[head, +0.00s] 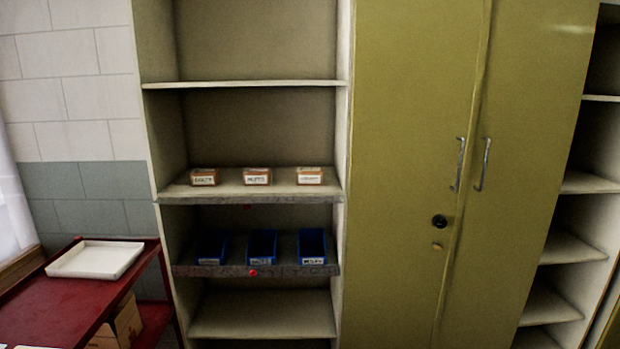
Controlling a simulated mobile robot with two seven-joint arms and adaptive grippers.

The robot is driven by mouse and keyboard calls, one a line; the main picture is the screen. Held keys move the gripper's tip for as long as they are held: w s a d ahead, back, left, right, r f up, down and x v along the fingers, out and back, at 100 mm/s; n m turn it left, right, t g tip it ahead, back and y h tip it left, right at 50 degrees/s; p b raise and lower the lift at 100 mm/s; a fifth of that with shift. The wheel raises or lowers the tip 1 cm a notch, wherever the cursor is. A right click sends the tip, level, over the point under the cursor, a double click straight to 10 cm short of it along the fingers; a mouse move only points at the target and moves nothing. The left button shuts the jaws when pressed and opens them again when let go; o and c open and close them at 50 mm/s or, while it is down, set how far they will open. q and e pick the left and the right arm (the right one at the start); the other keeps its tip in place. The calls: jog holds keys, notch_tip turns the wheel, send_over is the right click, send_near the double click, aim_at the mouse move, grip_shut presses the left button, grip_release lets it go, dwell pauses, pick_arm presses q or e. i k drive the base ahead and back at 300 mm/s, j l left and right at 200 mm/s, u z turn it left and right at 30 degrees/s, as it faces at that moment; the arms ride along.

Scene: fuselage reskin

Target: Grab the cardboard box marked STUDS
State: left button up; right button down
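Three small brown cardboard boxes with white labels stand in a row on a middle shelf of the open shelving: a left box (204,177), a middle box (257,176) and a right box (310,176). The label print is too small to read, so I cannot tell which one is marked STUDS. The boxes stand apart from each other near the shelf's front edge (250,199). Neither of my grippers is in view.
Three blue bins (262,246) sit on the shelf below. A green cabinet (410,120) with shut doors stands to the right. A red cart (60,300) at lower left carries a white tray (95,260). More cardboard (125,325) lies on its lower level.

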aim_at(306, 176)
jog(key=i+l+z, duration=0.1)
jog(key=i, duration=0.35)
jog(key=i+l+z, duration=0.15)
jog(key=i+l, duration=0.15)
jog(key=i, duration=0.2)
